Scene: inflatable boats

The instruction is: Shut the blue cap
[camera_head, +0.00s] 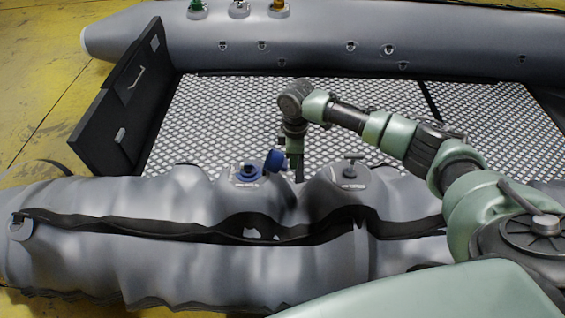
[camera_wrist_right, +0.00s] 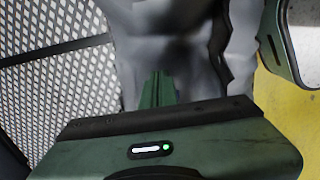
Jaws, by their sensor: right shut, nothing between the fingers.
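The blue cap (camera_head: 275,160) stands tilted up at the right side of its blue valve (camera_head: 247,173), so the valve is open. The valve sits on the near grey tube (camera_head: 110,205) of the boat. My right gripper (camera_head: 299,175) points down just right of the blue cap, shut and empty. In the head view I cannot tell whether it touches the cap. My left gripper is not in view.
A black-capped valve (camera_head: 350,170) sits on the near tube to the right. A dark transom board (camera_head: 120,105) stands at left.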

